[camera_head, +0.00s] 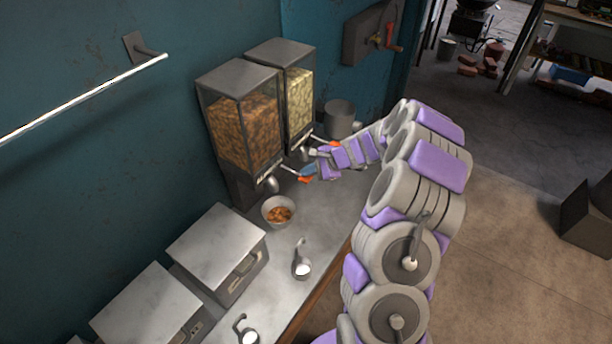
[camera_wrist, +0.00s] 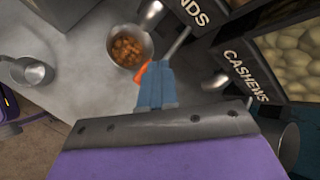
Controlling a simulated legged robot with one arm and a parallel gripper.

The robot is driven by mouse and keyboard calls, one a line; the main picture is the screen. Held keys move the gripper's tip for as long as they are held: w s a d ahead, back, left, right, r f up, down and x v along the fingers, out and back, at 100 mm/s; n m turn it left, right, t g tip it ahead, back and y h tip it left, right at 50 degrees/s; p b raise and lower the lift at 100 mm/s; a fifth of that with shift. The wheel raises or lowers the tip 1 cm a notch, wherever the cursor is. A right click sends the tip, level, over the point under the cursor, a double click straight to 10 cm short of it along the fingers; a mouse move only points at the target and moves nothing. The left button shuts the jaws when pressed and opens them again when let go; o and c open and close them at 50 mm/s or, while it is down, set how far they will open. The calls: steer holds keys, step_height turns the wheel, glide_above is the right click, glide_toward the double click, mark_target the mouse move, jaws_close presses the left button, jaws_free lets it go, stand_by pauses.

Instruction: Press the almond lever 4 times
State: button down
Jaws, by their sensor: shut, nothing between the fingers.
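The almond dispenser (camera_head: 243,125) is the left of two and holds brown nuts. Its label, partly cut off, ends in "NDS" in the wrist view (camera_wrist: 190,12). The almond lever is a thin metal rod (camera_head: 289,169) with an orange end (camera_head: 304,180). It also shows in the wrist view (camera_wrist: 178,42), its orange end partly hidden by my blue fingers. My gripper (camera_head: 307,170) is shut and empty, at the lever's outer end. I cannot tell whether it touches. A metal bowl (camera_head: 266,217) with brown nuts stands below the almond spout.
The cashew dispenser (camera_head: 299,90) stands close on the right, its lever's orange end (camera_head: 335,144) near my wrist. A metal pot (camera_head: 339,118) is behind. Lidded metal boxes (camera_head: 217,246) and a small cup (camera_head: 302,268) occupy the counter (camera_head: 329,228) toward the front.

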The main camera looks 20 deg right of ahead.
steer(key=shift+f+b, duration=0.3)
steer(key=shift+f, duration=0.5)
stand_by(0.6)
stand_by(0.4)
steer(key=shift+r+p, duration=1.4)
steer(key=shift+r, duration=0.3)
step_height(320, 180, up, 5)
steer(key=p, duration=0.3)
steer(key=shift+p, duration=0.35)
stand_by(1.6)
step_height(320, 180, up, 4)
steer(key=m, duration=1.9)
steer(key=shift+w+d+f+t+h, duration=0.2)
steer(key=shift+t+h, duration=0.1)
steer(key=shift+h, duration=0.1)
